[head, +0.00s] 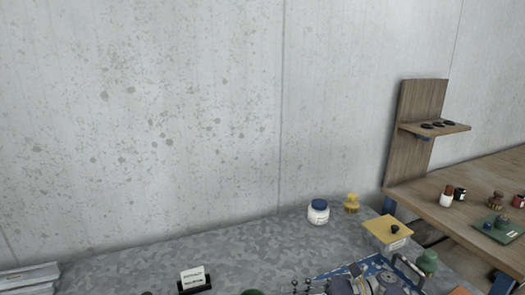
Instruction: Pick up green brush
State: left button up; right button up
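A green knob-shaped object (427,262), which looks like the green brush, stands at the right end of the grey patterned worktop in the head view. It is beside a blue mat with tools, and its lower part is hard to make out. The top of another green thing (253,292) just shows at the bottom edge; I cannot tell what it is. Neither of my grippers can be made out in this view.
A white jar with a blue lid (318,212) and a yellow knob-shaped brush (351,203) stand near the wall. A yellow-topped box (387,230) and cluttered tools (365,280) are at right. A wooden table (430,205) holds small items. The worktop's middle is mostly clear.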

aim_at(427, 264)
jog(key=k+l, duration=0.3)
jog(key=l, duration=0.2)
jog(key=k+l, duration=0.65)
jog(key=l, duration=0.3)
